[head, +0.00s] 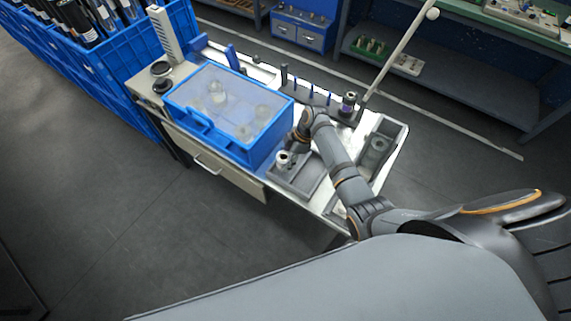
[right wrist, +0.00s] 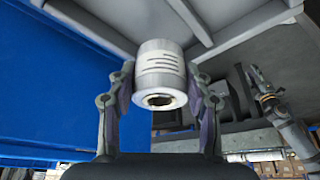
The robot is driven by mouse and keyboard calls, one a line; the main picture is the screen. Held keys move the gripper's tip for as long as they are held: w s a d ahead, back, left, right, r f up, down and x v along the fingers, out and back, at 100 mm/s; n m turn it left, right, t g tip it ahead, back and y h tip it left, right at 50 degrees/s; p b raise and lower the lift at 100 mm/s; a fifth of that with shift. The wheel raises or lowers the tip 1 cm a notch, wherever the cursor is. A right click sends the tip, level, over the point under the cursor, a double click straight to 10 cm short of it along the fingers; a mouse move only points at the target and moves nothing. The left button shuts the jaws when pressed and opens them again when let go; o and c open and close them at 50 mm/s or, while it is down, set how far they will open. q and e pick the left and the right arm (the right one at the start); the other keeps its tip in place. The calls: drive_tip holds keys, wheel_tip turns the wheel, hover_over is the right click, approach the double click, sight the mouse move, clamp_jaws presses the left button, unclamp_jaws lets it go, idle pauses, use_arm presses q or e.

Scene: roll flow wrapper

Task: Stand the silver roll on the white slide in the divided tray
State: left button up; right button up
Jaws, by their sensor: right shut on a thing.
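My right gripper (right wrist: 160,95) is shut on the silver roll (right wrist: 160,62), with one finger on each side. The roll shows a white band with dark lines, and its hollow end faces the wrist camera. In the head view my right gripper (head: 291,153) is small and holds the roll (head: 282,158) over or in the near part of the grey divided tray (head: 298,191). I cannot tell whether the roll touches the tray. Tray walls (right wrist: 228,40) show beyond the roll in the wrist view. I cannot make out the white slide clearly. My left gripper is not in view.
A blue box (head: 226,147) with a cloudy lid stands just left of the gripper. A grey cylinder (head: 376,147) stands in a grey bin at the right. A rack with upright pegs (head: 312,97) and a dark-topped roll (head: 348,101) lies behind my right arm.

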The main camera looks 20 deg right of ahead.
drive_tip(key=shift+s+a+f, duration=0.15)
drive_tip(key=shift+f, duration=0.85)
drive_tip(key=shift+s+a+f, duration=0.1)
drive_tip(key=shift+s+f, duration=0.05)
drive_tip(key=shift+f, duration=0.8)
drive_tip(key=o, duration=1.2)
drive_tip(key=shift+o, duration=0.2)
drive_tip(key=v, duration=1.2)
